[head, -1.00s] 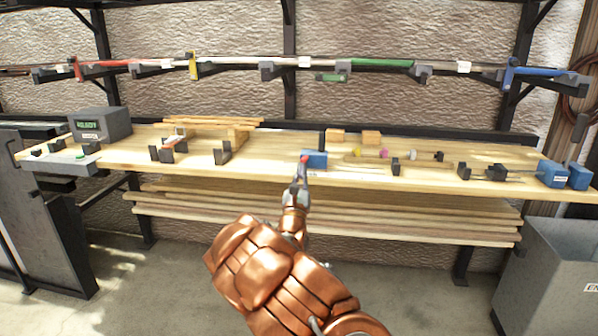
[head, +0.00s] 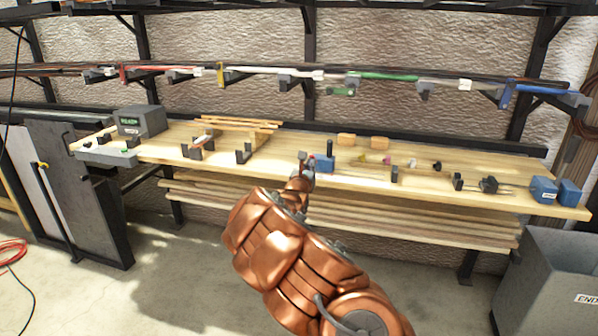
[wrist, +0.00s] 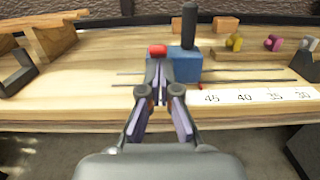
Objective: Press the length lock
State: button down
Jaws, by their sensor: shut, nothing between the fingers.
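A blue block (head: 325,163) with an upright dark post sits on the bench near its front edge. In the wrist view the blue block (wrist: 188,68) stands just beyond my fingertips, with a red knob (wrist: 157,50) at its left. I cannot tell which of these parts is the length lock. My gripper (head: 304,162) is shut and empty, close to the block's left side. In the wrist view my gripper (wrist: 157,72) has its fingertips together, lined up below the red knob. They hide part of the block, and contact cannot be told.
A white scale strip (wrist: 255,97) with numbers lies to the right of my fingers. Thin rods run along the bench (head: 225,160).

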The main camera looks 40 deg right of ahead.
aim_at(310, 156)
jog(key=r+y+p, duration=0.1)
jog(key=p, duration=0.2)
jog(key=r+g+y+p, duration=0.1)
jog(key=p, duration=0.2)
jog(key=w+r+g+y+p, duration=0.1)
jog(key=p, duration=0.2)
jog(key=shift+d+y+p, duration=0.25)
jog(key=shift+y+p, duration=0.05)
jog(key=shift+p, duration=0.1)
jog(key=shift+w+d+r+g+p, duration=0.1)
jog(key=shift+g+p, duration=0.3)
jog(key=shift+p, duration=0.15)
jog(key=shift+w+d+y+p, duration=0.1)
jog(key=shift+y+p, duration=0.4)
jog(key=shift+p, duration=0.3)
jog(key=shift+w+d+r+p, duration=0.15)
jog(key=shift+d+r+p, duration=0.15)
jog(key=shift+p, duration=0.55)
jog(key=shift+r, duration=0.1)
jog(key=shift+r+p, duration=0.65)
